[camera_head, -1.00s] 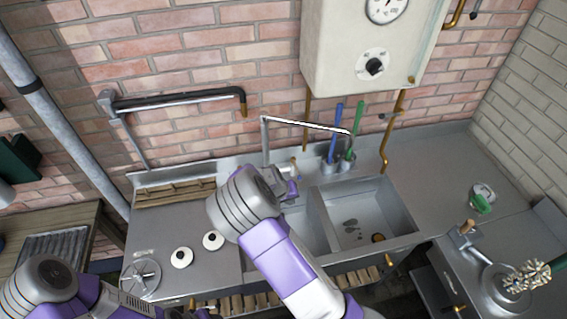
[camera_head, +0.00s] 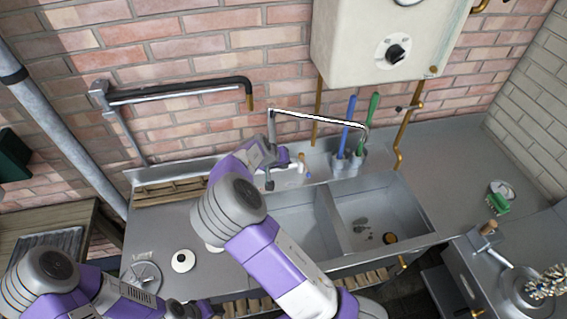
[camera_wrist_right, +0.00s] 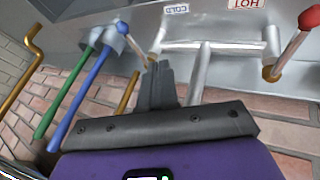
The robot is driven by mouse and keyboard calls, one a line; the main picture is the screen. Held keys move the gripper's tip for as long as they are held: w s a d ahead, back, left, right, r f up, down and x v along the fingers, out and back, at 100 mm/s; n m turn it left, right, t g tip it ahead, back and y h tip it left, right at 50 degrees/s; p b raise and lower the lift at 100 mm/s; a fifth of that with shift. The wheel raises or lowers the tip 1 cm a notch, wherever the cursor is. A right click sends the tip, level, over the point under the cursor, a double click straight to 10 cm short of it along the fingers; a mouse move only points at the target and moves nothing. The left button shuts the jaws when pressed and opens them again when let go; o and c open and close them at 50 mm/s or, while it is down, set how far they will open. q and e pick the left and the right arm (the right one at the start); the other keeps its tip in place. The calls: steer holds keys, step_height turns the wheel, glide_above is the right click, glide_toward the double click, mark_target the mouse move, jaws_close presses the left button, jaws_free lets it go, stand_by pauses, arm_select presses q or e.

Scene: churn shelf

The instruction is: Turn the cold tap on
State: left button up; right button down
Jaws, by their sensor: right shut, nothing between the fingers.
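The cold tap lever (camera_wrist_right: 136,44) has a blue tip and shows in the right wrist view under the COLD label (camera_wrist_right: 176,9). In the head view its blue tip (camera_head: 307,175) is behind the sink. My right gripper (camera_wrist_right: 157,84) is shut and empty, its fingertips close beside the brass base of the cold lever; I cannot tell if they touch. The hot tap lever (camera_wrist_right: 295,45) with a red tip is to the right in the wrist view, and my right arm hides it in the head view.
The swivel spout (camera_head: 320,119) arches over the back of the double sink (camera_head: 418,222). Blue (camera_head: 349,125) and green (camera_head: 370,118) brushes stand in holders near the cold tap. A boiler (camera_head: 360,50) and brass pipes are above. The counter at right is mostly clear.

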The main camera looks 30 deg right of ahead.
mark_target(305, 165)
arm_select(q)
steer(key=shift+r, duration=0.1)
arm_select(e)
steer(key=d+f, duration=0.6)
steer(key=d, duration=0.1)
steer(key=shift+w, duration=0.35)
